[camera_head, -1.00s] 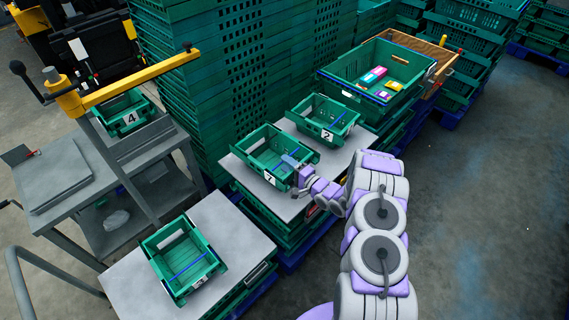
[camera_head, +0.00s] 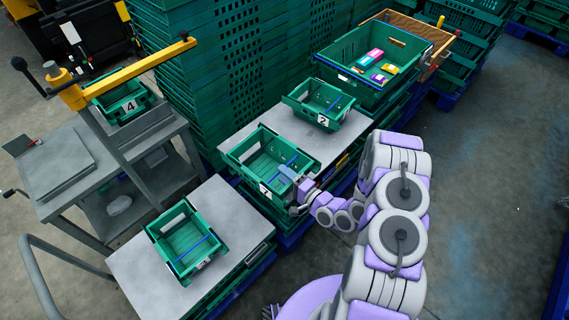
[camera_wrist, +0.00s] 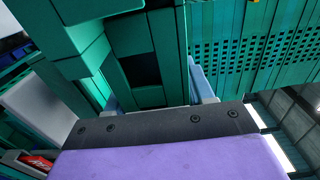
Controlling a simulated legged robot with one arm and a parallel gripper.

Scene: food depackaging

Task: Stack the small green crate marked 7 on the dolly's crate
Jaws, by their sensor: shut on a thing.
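The small green crate marked 7 (camera_head: 262,160) is at mid-picture in the head view, partly over the grey-topped stack between the other two numbered crates there. My gripper (camera_head: 292,178) is shut on its near right wall, by the white 7 label. The crate appears slightly raised, but its underside is hidden. In the wrist view, green crate parts (camera_wrist: 80,60) fill the space beyond my gripper (camera_wrist: 200,95); the grip itself is mostly hidden. I cannot tell which crate is the dolly's.
Crate 2 (camera_head: 318,103) stands just behind. Another small crate (camera_head: 172,242) stands on the front grey top (camera_head: 135,265). Crate 4 (camera_head: 118,98) is by a grey cart under a yellow arm (camera_head: 135,72). A large crate (camera_head: 345,58) holds colourful packages. Tall green stacks stand behind.

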